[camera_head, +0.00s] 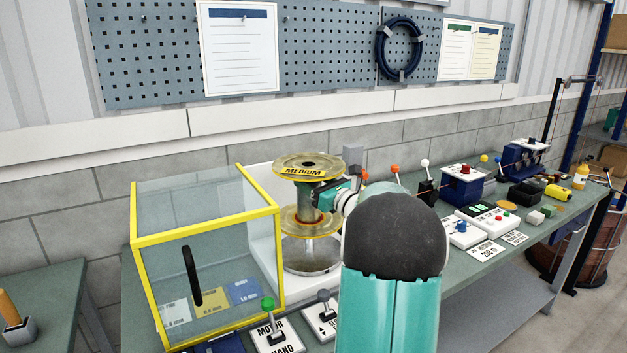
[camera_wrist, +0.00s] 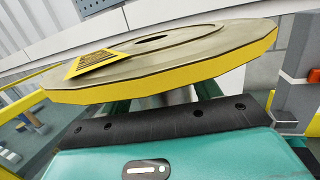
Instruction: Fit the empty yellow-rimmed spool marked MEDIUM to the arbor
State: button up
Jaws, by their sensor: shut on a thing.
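The empty spool marked MEDIUM (camera_head: 308,168) has yellow rims, and its label lies on the top flange. It stands upright, held over a round grey metal plate (camera_head: 312,262). My gripper (camera_head: 324,203) is shut on the spool's core between the two flanges, coming from the right. In the wrist view the yellow rim (camera_wrist: 170,92) and marked label (camera_wrist: 95,63) show close above my gripper (camera_wrist: 178,120), which hides the lower flange.
A clear guard with a yellow frame (camera_head: 207,226) and black handle stands left of the spool. Levers with green (camera_head: 268,304) and grey knobs stand in front. Red, white and orange knobs, small control boxes (camera_head: 464,184) and cards fill the bench to the right. A pegboard (camera_head: 330,55) hangs behind.

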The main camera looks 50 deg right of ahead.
send_over(317, 218)
jog(key=w, duration=0.2)
jog(key=shift+s+d+f, duration=0.1)
jog(key=shift+s+f, duration=0.05)
jog(key=shift+f, duration=1.25)
jog(key=shift+s+f, duration=0.1)
jog(key=shift+f, duration=3.55)
jog(key=o, duration=1.8)
jog(key=shift+f, duration=0.1)
jog(key=shift+f, duration=0.1)
